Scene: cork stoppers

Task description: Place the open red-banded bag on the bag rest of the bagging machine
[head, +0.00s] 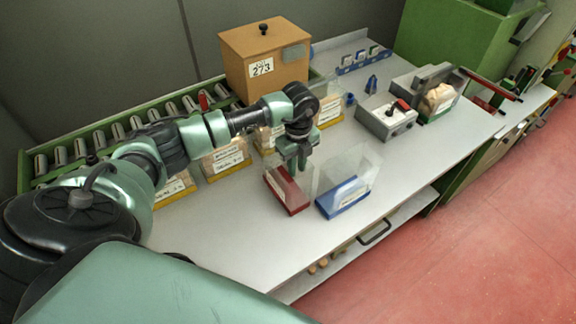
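The red-banded bag (287,194) stands on the grey table near the middle, a clear bag with a red band at its base. My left gripper (301,164) points down at the top of this bag and overlaps its upper edge. Its fingertips are small and dark, so I cannot tell whether they are shut on the bag or only beside it. The bagging machine (388,119) is a grey box with a red-and-black control, farther back to the right. Its bag rest is not clear to make out. My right gripper is not in view.
A blue-banded clear bag (347,193) stands just right of the red one. Several yellow-banded bags (228,159) line the back, beside a roller conveyor (117,130) and a brown box (264,62). A filled bag (438,100) is by the machine. The table's front middle is clear.

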